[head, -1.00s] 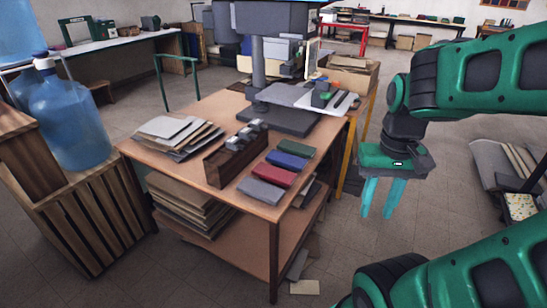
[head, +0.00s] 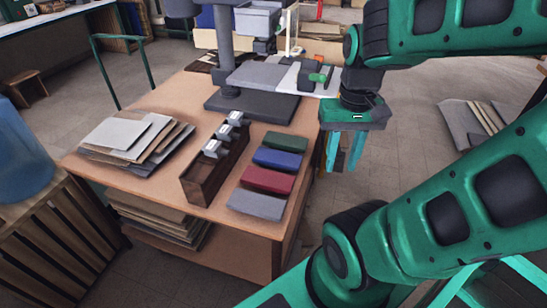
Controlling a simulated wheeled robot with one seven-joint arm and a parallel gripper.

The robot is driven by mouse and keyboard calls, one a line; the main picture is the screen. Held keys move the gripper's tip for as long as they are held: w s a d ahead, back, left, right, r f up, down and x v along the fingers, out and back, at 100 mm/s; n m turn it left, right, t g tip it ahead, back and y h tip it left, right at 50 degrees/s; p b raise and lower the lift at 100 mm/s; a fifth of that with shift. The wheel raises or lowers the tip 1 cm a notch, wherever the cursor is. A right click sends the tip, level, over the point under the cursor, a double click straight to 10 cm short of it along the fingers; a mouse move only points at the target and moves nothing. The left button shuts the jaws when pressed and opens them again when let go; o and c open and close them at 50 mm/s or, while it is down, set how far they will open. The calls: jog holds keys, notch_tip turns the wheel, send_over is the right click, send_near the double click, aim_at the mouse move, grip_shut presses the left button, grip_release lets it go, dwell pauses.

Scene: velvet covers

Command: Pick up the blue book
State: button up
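The blue book (head: 278,159) lies flat on the wooden table (head: 172,94), in a row of books near the table's right edge. A green book (head: 286,142) lies just behind it, and a red book (head: 268,181) and a grey book (head: 256,205) lie in front of it. My gripper (head: 342,168) hangs to the right of the row, just past the table's right edge, with its teal fingers pointing down. The fingers are apart with nothing between them. The blue book is fully visible and apart from the gripper.
A dark wooden box (head: 215,165) with grey items on it stands left of the books. A stack of folders (head: 135,136) lies farther left. A monitor stand base (head: 251,107) is behind the books. Slatted wood (head: 50,235) stands at the lower left.

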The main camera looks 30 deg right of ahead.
jog(key=o, duration=0.6)
jog(key=shift+s+d+r, duration=0.1)
jog(key=shift+s+r, duration=0.05)
jog(key=shift+s, duration=0.15)
jog(key=o, duration=0.6)
jog(key=shift+d+r, duration=0.1)
jog(key=shift+d, duration=0.05)
jog(key=n+t+y, duration=0.3)
jog(key=n+t, duration=0.1)
jog(key=n, duration=1)
send_near(278, 156)
jog(key=shift+x, duration=4)
